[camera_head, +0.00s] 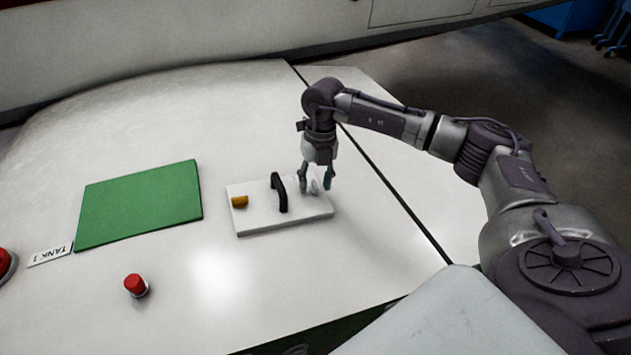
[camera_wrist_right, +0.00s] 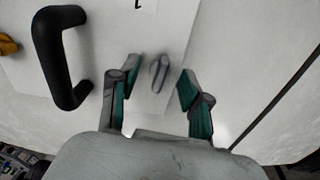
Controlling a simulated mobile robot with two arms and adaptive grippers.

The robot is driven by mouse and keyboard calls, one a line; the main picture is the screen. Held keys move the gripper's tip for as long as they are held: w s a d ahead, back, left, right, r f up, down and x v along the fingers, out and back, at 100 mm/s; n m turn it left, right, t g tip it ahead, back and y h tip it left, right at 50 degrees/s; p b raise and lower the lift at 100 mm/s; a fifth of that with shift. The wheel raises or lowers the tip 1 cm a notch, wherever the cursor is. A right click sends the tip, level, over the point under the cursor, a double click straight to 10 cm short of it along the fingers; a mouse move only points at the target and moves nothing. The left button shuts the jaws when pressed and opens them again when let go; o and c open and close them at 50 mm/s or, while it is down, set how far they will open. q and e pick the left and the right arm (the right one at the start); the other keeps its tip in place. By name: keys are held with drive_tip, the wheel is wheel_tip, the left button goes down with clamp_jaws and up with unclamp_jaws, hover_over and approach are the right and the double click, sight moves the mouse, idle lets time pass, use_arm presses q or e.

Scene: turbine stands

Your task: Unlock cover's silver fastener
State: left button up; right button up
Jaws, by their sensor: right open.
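The white cover (camera_head: 262,222) is a flat panel on the pale surface, with a black handle (camera_head: 280,192) in its middle. The silver fastener (camera_head: 315,187) is at the cover's right end, and it also shows in the right wrist view (camera_wrist_right: 159,73). A yellow fastener (camera_head: 240,201) is at the cover's left end. My right gripper (camera_head: 316,186) is open, pointing down over the cover's right end. In the right wrist view its green-padded fingers (camera_wrist_right: 156,83) stand on either side of the silver fastener, with gaps to it. My left gripper is not in view.
A green panel (camera_head: 140,203) lies to the left, with a TANK 1 label (camera_head: 50,255) by its corner. A red button (camera_head: 135,284) stands in front. A dark seam (camera_head: 390,190) runs right of the cover. The surface around the cover is clear.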

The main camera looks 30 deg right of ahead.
sight(315, 184)
drive_tip(key=shift+w+d+r+p, duration=0.15)
drive_tip(key=shift+r+p, duration=0.55)
drive_tip(key=shift+r, duration=0.45)
drive_tip(key=shift+s+d+r+p, duration=0.15)
drive_tip(key=shift+r+p, duration=0.55)
drive_tip(key=shift+r, duration=0.45)
drive_tip(key=shift+w, duration=0.1)
drive_tip(key=shift+c, duration=0.3)
drive_tip(key=shift+r, duration=0.15)
drive_tip(key=shift+c, duration=0.8)
drive_tip(key=f, duration=0.5)
drive_tip(key=shift+a+f, duration=0.25)
drive_tip(key=shift+a, duration=0.1)
drive_tip(key=shift+r, duration=0.1)
clamp_jaws()
